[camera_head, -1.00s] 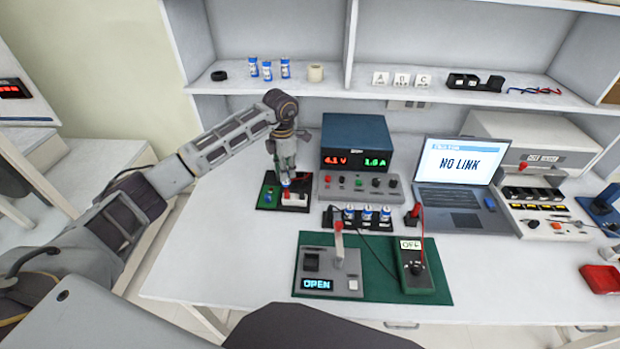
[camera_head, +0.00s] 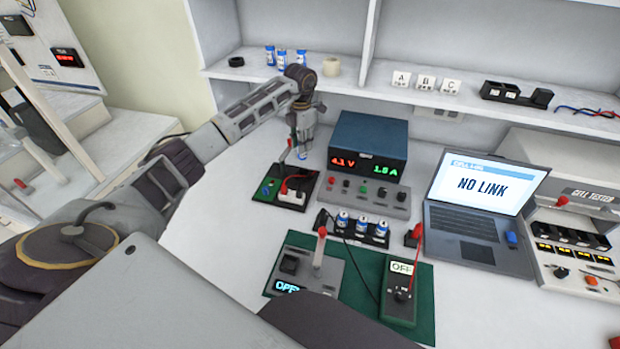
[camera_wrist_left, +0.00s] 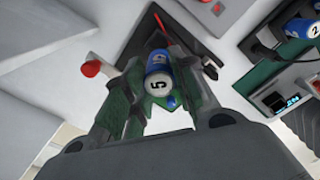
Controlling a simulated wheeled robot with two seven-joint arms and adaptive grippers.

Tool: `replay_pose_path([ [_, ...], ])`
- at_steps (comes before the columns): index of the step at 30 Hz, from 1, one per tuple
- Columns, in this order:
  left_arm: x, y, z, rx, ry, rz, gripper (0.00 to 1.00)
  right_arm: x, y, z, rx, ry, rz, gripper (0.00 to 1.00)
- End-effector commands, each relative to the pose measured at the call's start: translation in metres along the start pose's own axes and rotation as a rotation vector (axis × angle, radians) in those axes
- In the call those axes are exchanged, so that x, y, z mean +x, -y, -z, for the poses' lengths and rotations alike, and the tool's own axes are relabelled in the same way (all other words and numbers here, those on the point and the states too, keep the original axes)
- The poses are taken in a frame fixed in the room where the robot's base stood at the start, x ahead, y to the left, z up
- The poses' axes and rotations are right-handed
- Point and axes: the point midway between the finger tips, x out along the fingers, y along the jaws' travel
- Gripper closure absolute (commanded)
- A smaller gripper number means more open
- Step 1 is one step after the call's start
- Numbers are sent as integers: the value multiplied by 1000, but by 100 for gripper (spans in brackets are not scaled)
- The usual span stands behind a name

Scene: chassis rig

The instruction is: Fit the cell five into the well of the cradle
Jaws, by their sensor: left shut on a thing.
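My left gripper (camera_head: 303,128) is shut on the blue-and-white cell five (camera_head: 303,152). In the left wrist view, the cell (camera_wrist_left: 158,75) shows its number 5 between the fingers of the gripper (camera_wrist_left: 160,98). The cell hangs above the bench, near the back edge of a small black-and-green board (camera_head: 268,189) with a white block and a red-knobbed lever. This board looks like the cradle; its well cannot be made out. The cell appears apart from the board. My right gripper is not in view.
A power supply (camera_head: 368,150) stands right of the gripper. A black holder (camera_head: 375,239) with several cells is in front of it. A green mat (camera_head: 428,310) carries a lever box and a meter (camera_head: 401,290). A laptop (camera_head: 470,215) and cell tester (camera_head: 570,215) stand at right.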

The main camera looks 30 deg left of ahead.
Motion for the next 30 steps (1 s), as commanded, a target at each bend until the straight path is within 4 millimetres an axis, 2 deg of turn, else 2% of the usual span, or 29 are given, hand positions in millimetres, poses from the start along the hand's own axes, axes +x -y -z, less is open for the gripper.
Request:
replay_pose_path([
  [5, 0, -2, 0, -7, 1, 0, 100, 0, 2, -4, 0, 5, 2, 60],
  [16, 5, -2, 0, -6, 0, 1, 100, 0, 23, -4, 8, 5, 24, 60],
  [30, 59, -2, 0, -6, 1, 1, 100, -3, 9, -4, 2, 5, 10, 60],
])
